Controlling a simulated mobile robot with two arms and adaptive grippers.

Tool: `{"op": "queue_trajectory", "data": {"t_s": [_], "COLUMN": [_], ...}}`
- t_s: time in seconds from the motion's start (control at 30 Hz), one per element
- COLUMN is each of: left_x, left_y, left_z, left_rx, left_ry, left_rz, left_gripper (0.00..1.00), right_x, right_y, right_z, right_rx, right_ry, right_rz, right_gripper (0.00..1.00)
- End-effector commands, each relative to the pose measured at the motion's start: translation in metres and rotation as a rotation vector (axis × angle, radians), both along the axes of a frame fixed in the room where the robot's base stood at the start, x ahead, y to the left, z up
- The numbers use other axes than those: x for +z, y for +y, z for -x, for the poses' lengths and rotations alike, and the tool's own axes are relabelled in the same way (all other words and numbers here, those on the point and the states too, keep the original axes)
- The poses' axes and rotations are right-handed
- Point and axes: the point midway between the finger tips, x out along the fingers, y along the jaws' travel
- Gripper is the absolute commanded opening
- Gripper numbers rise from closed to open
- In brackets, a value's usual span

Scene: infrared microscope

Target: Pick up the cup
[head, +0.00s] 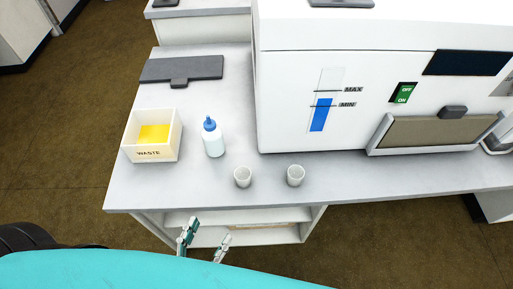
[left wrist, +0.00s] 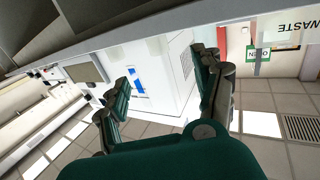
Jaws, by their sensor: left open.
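Two small white cups stand upright near the front edge of the bench, a left cup (head: 243,177) and a right cup (head: 295,176). My left gripper (head: 205,239) is in front of the bench's front edge in the head view, below and to the left of the left cup. Its two fingers are apart with nothing between them. The left wrist view also shows the open, empty fingers (left wrist: 163,72), and I cannot make out either cup there. My right gripper is not in view.
A white bottle with a blue cap (head: 213,138) stands left of the cups, beside a waste box (head: 171,145) with yellow contents. A large white machine (head: 290,85) stands behind the cups. The bench top (head: 190,190) is clear at front left. An open shelf (head: 270,238) lies below.

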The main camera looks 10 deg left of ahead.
Motion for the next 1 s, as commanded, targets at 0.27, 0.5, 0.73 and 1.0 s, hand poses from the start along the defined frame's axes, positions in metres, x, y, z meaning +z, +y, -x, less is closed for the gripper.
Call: {"op": "queue_trajectory", "data": {"t_s": [0.27, 0.5, 0.73, 1.0], "left_x": [0.007, 0.006, 0.004, 0.014], "left_y": [-0.008, -0.018, -0.022, -0.033], "left_z": [-0.044, -0.094, -0.117, -0.146], "left_rx": [0.005, 0.004, 0.004, 0.005], "left_ry": [-0.021, -0.017, -0.013, -0.016], "left_rz": [0.004, 0.003, 0.003, 0.004], "left_gripper": [0.68, 0.68, 0.68, 0.68], "right_x": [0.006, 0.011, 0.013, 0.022], "right_y": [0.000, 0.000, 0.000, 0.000], "right_z": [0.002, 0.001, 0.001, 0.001], "right_rx": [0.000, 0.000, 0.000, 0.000], "right_ry": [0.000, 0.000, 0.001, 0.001], "right_rz": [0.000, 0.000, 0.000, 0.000], "right_gripper": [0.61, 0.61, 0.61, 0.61]}}
